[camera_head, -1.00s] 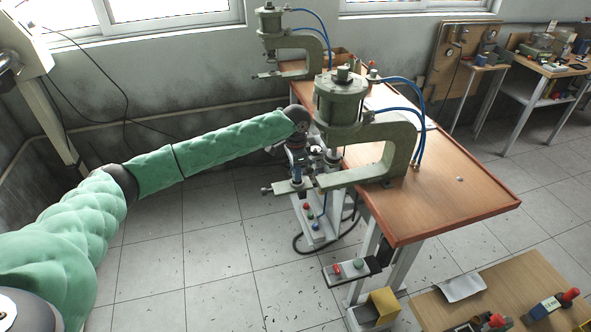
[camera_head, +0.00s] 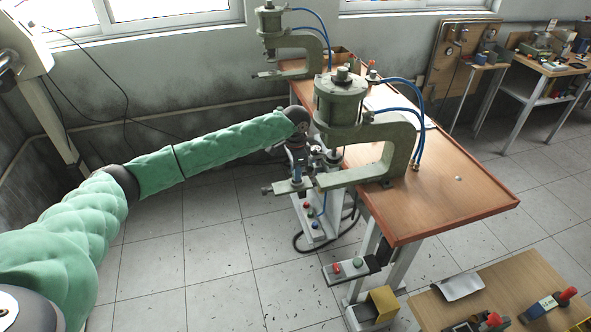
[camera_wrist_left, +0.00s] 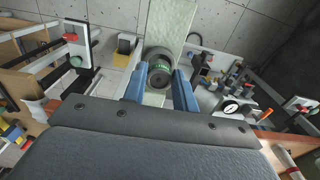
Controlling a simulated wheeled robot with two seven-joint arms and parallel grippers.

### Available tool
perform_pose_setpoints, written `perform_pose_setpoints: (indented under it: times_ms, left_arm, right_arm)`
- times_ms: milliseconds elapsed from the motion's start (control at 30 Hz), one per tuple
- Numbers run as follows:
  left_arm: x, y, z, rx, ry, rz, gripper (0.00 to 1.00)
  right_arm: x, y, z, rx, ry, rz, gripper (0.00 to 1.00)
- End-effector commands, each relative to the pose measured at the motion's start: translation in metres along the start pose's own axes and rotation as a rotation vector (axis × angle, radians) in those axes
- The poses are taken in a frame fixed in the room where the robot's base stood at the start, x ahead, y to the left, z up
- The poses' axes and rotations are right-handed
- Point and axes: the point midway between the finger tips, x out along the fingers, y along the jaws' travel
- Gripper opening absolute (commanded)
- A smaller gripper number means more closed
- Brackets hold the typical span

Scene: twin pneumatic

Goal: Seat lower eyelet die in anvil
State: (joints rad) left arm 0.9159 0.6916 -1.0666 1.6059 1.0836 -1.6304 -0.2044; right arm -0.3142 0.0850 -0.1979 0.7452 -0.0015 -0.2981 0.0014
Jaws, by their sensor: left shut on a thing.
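My left gripper (camera_head: 297,174) points down at the tip of the front press's lower arm, the anvil (camera_head: 345,179). In the left wrist view its two blue fingers (camera_wrist_left: 159,88) are shut on a short dark round part with a green ring, the lower eyelet die (camera_wrist_left: 159,68). The pale green anvil arm (camera_wrist_left: 172,22) shows behind and below the die. Whether the die sits in the anvil or is just above it cannot be told. In the head view the die is too small to make out. My right gripper is not in view.
The front press's cylinder (camera_head: 340,98) and C-frame (camera_head: 402,145) stand close to my left wrist. A second press (camera_head: 270,30) is behind. The orange-brown table (camera_head: 440,195) is mostly clear at its right. A button box (camera_head: 350,268) sits below its front edge.

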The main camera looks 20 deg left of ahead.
Motion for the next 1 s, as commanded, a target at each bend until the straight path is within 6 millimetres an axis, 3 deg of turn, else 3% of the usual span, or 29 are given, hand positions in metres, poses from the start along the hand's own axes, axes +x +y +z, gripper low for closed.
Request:
perform_pose_setpoints:
  times_ms: [133,1000]
  left_arm:
    - [0.0,0.0,0.0,0.0,0.0,0.0,0.01]
    - [0.0,0.0,0.0,0.0,0.0,0.0,0.01]
  right_arm:
    - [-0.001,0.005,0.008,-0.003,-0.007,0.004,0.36]
    - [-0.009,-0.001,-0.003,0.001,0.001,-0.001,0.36]
